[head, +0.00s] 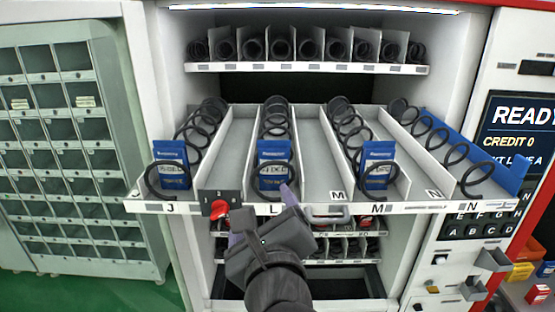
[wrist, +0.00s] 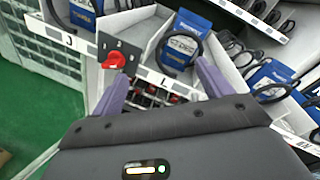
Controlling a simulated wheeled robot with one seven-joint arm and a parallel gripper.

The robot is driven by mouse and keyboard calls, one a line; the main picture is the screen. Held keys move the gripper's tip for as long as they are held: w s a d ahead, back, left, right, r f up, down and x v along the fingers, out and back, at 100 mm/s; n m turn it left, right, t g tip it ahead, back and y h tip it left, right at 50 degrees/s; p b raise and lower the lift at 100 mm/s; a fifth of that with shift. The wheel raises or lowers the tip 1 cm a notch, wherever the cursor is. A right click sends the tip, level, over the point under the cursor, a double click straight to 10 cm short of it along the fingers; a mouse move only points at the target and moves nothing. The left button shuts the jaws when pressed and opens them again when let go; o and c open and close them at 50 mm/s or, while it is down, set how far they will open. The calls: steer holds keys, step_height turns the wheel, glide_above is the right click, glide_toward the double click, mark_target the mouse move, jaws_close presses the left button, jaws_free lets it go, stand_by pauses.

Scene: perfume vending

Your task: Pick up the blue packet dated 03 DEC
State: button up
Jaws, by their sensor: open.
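Three blue packets stand at the front of a pulled-out shelf, each behind a black coil: one at J (head: 172,165), one at L (head: 273,163), one at M (head: 380,163). Each has a white date print ending in DEC; the day numbers are too small to read surely in the head view. In the wrist view the L packet (wrist: 182,42) shows a blurred date that may be 03 DEC. My gripper (head: 262,216) is open and empty, just in front of and below the L packet. Its purple fingers also show in the wrist view (wrist: 162,72), short of the packet.
A red knob on a black plate (head: 219,207) sits on the shelf front between J and L. A grey handle (head: 326,215) is right of my gripper. White dividers (head: 318,150) separate the lanes. A keypad panel (head: 478,225) stands right; green-grey lockers (head: 60,120) stand left.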

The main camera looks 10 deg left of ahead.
steer(key=s+r+m+h, duration=0.1)
steer(key=m, duration=0.2)
steer(key=s+d+r+m+t, duration=0.1)
steer(key=r+m, duration=0.1)
steer(key=m, duration=0.1)
steer(key=s+d+r+m+t+h, duration=0.1)
steer(key=m, duration=0.1)
steer(key=shift+d+r+m+h+p, duration=0.15)
steer(key=shift+d+m+h+p, duration=0.15)
steer(key=shift+m, duration=0.1)
steer(key=b+x, duration=0.1)
steer(key=b, duration=0.1)
steer(key=b+x, duration=0.2)
steer(key=b, duration=0.1)
steer(key=shift+w+f, duration=0.15)
steer(key=shift+f, duration=0.25)
steer(key=w+b, duration=0.1)
steer(key=b, duration=0.3)
steer(key=shift+a, duration=0.15)
